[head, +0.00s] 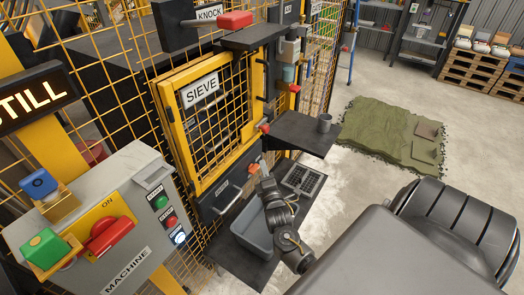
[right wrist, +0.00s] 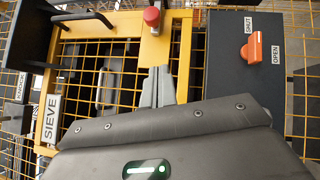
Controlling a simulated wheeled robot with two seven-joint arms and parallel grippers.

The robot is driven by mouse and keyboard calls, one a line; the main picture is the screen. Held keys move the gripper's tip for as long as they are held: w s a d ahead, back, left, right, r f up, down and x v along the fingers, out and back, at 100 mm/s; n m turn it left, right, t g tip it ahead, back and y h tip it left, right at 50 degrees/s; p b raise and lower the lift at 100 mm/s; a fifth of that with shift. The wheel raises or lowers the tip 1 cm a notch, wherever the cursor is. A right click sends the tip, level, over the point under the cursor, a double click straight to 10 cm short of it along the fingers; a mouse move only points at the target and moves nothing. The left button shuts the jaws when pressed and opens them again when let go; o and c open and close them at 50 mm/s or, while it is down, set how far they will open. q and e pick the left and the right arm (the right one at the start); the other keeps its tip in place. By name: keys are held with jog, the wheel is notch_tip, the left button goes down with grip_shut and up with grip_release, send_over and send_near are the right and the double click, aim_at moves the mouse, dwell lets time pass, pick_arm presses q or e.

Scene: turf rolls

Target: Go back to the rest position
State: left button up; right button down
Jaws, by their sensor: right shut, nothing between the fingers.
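My right gripper (head: 263,172) is in front of the machine's dark box, close to an orange knob (head: 253,168). It is shut and empty. In the right wrist view its grey fingers (right wrist: 158,84) are together in front of the yellow mesh door. In that view the orange knob (right wrist: 255,46), between SHUT and OPEN labels, stands apart to the right of the fingers. The right arm reaches up past a grey bin (head: 250,238). My left gripper is not in view.
The yellow SIEVE door (head: 182,130) looks closed. A dark shelf (head: 300,132) holds a grey cup (head: 325,122); a grid tray (head: 303,180) lies below it. A grey control panel (head: 60,215) stands at left. Green turf (head: 380,130) lies on open floor at right.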

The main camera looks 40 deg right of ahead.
jog(key=shift+s+a, duration=0.2)
jog(key=shift+s, duration=0.2)
jog(key=shift+f, duration=0.1)
